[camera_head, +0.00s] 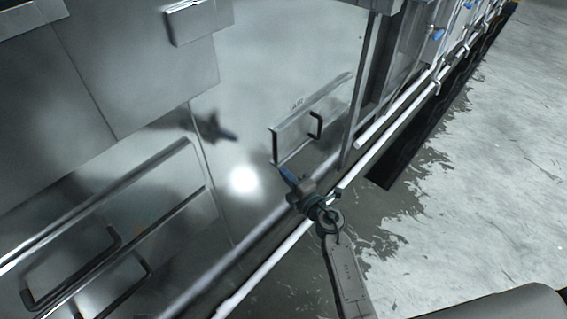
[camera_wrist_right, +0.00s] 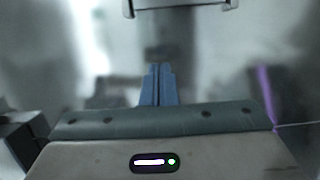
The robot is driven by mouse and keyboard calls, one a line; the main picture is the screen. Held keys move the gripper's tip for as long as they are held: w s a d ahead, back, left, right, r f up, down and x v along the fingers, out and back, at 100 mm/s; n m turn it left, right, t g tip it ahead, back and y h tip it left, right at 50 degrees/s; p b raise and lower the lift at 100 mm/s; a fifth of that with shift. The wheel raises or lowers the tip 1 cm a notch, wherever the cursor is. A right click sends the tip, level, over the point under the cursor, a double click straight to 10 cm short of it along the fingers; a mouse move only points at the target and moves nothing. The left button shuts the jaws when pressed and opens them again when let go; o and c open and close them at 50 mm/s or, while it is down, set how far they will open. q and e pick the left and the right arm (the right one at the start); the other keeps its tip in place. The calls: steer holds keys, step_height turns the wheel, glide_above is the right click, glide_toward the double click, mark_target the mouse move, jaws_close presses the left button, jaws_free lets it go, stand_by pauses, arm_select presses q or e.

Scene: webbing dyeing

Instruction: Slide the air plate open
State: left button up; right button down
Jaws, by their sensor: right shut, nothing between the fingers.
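The air plate (camera_head: 295,137) is a small metal panel marked "AIR", set low on the steel machine wall in the head view. It has a dark upright bar (camera_head: 275,146) at its left edge and a dark C-shaped handle (camera_head: 316,125) to the right. My right gripper (camera_head: 285,173) is just below the plate's lower left corner, its blue fingers pointing up toward the bar. In the right wrist view the fingers (camera_wrist_right: 158,85) are pressed together with nothing between them. A blurred metal handle (camera_wrist_right: 180,9) crosses the top of that view, beyond the fingertips. My left gripper is not in view.
A pale rail (camera_head: 262,270) runs along the machine's lower edge, close to my right arm. More dark handles (camera_head: 70,270) are at the lower left. Glass panels (camera_head: 405,55) stand at the upper right. The concrete floor (camera_head: 470,180) on the right is clear.

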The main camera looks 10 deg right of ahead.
mark_target(298, 126)
steer(key=b+x, duration=0.1)
steer(key=x, duration=0.7)
steer(key=shift+w+a+b, duration=0.15)
steer(key=shift+w+b, duration=0.15)
steer(key=shift+w, duration=0.05)
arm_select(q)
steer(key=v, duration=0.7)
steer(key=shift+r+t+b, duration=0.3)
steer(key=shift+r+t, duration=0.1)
arm_select(e)
steer(key=shift+w+d, duration=1.25)
steer(key=shift+d, duration=0.3)
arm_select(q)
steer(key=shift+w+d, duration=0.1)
